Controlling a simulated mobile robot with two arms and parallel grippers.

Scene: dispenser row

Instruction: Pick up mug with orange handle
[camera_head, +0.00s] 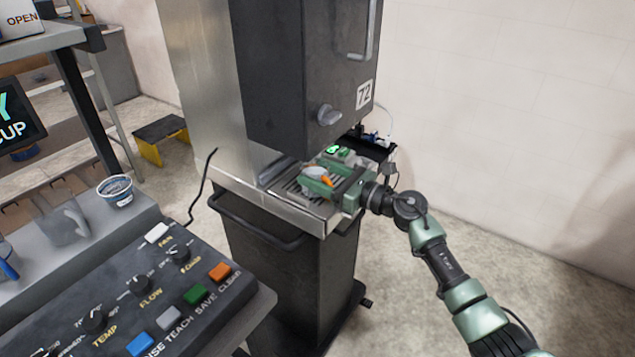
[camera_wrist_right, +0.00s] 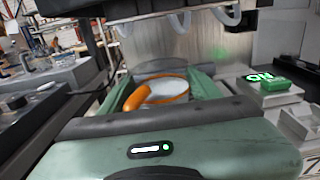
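The mug with orange handle (camera_head: 316,171) stands on the slatted drip tray (camera_head: 287,192) of the dispenser. In the right wrist view the mug (camera_wrist_right: 168,87) shows a pale inside and an orange rim, and its orange handle (camera_wrist_right: 136,99) points toward the lower left. My right gripper (camera_head: 319,181) reaches in from the right at tray level. Its two green fingers are spread on either side of the mug, seen also in the right wrist view (camera_wrist_right: 161,78). Whether either finger touches the mug cannot be told. My left gripper is not in view.
The dark dispenser body (camera_head: 288,75), marked 72, hangs close above the tray. A control panel (camera_head: 140,295) with knobs and coloured buttons is at front left. A blue-white cup (camera_head: 115,191) stands on the counter. A small green-lit device (camera_wrist_right: 272,84) sits right of the gripper.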

